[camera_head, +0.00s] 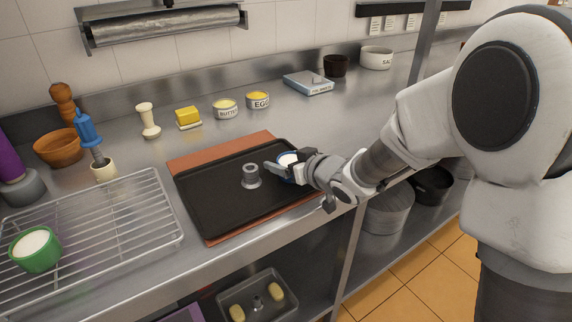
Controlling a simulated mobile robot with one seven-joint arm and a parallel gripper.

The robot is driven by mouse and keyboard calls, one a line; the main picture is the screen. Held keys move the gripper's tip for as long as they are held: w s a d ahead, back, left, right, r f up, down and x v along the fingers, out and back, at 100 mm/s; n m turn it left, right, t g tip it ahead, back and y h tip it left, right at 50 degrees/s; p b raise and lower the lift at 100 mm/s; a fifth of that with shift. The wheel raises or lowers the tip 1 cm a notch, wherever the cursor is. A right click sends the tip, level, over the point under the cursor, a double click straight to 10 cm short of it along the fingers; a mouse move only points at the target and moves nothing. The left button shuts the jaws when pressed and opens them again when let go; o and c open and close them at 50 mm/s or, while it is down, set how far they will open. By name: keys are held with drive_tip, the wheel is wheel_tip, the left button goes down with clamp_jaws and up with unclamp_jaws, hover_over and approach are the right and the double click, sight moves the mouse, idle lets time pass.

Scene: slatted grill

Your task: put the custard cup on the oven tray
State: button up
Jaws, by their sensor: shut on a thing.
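My gripper (283,169) is shut on a small blue cup with a pale filling (287,159), which I take as the custard cup. My gripper hides much of the cup. The cup is at the right end of the black oven tray (215,202), over or on it; I cannot tell whether it touches. The tray lies on a reddish-brown board on the steel counter.
A green cup with a pale filling (36,249) stands on a wire rack (120,222) at the left. Behind the tray are a butter pot (225,110), an egg pot (258,101), and a yellow block (187,117). The tray's left part is bare.

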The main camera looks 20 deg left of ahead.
drive_tip(key=shift+r, duration=0.15)
drive_tip(key=shift+s+d+f+b, duration=0.1)
drive_tip(key=shift+s+f+b, duration=0.1)
drive_tip(key=shift+f+b, duration=0.4)
drive_tip(key=o, duration=1.3)
drive_tip(key=shift+f, duration=0.35)
drive_tip(key=shift+o, duration=0.2)
drive_tip(key=shift+r, duration=0.1)
